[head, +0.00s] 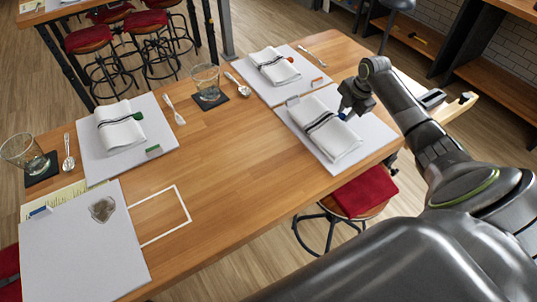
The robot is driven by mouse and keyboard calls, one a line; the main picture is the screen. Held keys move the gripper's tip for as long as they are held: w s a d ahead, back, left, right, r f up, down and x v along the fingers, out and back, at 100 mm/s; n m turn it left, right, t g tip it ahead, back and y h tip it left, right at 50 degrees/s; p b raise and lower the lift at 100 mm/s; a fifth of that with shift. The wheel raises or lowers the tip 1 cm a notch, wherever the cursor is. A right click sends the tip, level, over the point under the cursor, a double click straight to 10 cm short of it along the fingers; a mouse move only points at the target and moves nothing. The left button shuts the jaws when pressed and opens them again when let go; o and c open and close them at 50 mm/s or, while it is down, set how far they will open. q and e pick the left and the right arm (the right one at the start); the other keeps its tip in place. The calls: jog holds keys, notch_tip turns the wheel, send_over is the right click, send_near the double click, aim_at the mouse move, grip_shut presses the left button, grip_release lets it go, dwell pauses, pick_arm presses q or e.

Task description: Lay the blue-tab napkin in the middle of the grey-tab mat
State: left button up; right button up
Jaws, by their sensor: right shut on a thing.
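The blue-tab napkin (332,138) is a folded white cloth with dark stripes and a small blue tab (343,117). It lies over the middle of the grey-tab mat (368,148), a white mat at the table's right with a grey tab (292,101) at its far left corner. I cannot tell whether the napkin fully rests on the mat. My right gripper (345,113) is shut on the napkin at its blue tab; its fingertips are partly hidden. My left gripper is out of view.
A green-tab napkin lies on a white mat (90,165) at left, another napkin on the orange-tab mat (258,91) behind. The blue-tab mat (75,260) bears a grey blotch. Glasses (205,78), spoons (68,152) and a white outline (187,215) are around; the table's middle is clear.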

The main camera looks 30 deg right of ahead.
jog(key=shift+w+d+b, duration=0.2)
jog(key=shift+d+b, duration=1.5)
jog(key=shift+d, duration=1.35)
jog(key=shift+p, duration=0.35)
jog(key=shift+c, duration=0.2)
jog(key=shift+p, duration=0.35)
dwell(0.5)
jog(key=shift+f, duration=0.1)
grip_shut()
jog(key=o, duration=1)
grip_release()
